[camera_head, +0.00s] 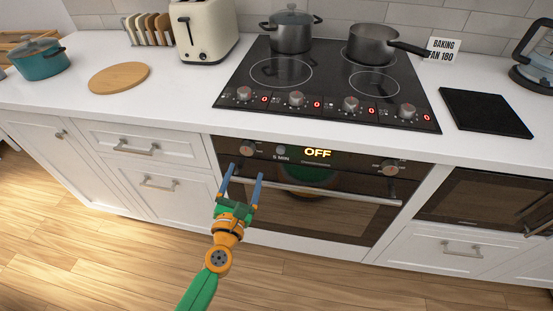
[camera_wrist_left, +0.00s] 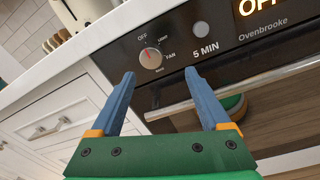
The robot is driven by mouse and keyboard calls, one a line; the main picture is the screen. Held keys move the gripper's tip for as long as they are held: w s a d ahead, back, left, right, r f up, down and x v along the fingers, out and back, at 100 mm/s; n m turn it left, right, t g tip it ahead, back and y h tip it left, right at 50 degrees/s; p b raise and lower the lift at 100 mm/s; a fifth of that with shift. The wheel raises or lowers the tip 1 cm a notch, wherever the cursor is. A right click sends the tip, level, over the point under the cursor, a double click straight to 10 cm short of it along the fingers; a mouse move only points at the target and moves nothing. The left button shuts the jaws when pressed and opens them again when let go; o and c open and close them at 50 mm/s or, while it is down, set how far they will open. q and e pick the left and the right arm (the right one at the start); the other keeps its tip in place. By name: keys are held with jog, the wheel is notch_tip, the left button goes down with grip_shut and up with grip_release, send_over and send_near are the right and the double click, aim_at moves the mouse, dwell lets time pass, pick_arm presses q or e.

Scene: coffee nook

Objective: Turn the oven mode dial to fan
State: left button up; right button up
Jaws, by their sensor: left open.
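The oven mode dial (camera_head: 247,149) is a round silver knob at the left of the black oven panel. In the left wrist view the dial (camera_wrist_left: 151,59) has the labels OFF, LIGHT and FAN around it, and its red mark points up near OFF. The oven display (camera_head: 317,153) reads OFF. My left gripper (camera_head: 245,171) is open and empty in front of the oven, its fingers pointing at the panel just below the dial. In the wrist view its fingertips (camera_wrist_left: 160,73) are spread either side of the dial's lower part, with no contact visible. My right gripper is not in view.
The oven handle (camera_head: 320,193) runs across below the panel, close to my left gripper. A second dial (camera_head: 391,166) sits at the panel's right. Above are the hob (camera_head: 330,85) with two pots and a card (camera_head: 442,48) reading "BAKING FAN 180". The floor in front is clear.

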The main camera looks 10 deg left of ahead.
aim_at(247, 151)
pick_arm(q)
jog(key=shift+n, duration=0.7)
jog(key=w, duration=0.2)
jog(key=w+a, duration=0.1)
jog(key=w, duration=0.3)
jog(key=shift+w+a+r+b, duration=0.25)
jog(key=shift+r+b, duration=0.05)
jog(key=shift+r, duration=0.1)
jog(key=shift+w+d, duration=0.1)
jog(key=shift+w, duration=0.2)
jog(key=shift+d+r, duration=0.1)
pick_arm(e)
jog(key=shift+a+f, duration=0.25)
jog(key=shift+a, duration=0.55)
pick_arm(q)
grip_shut()
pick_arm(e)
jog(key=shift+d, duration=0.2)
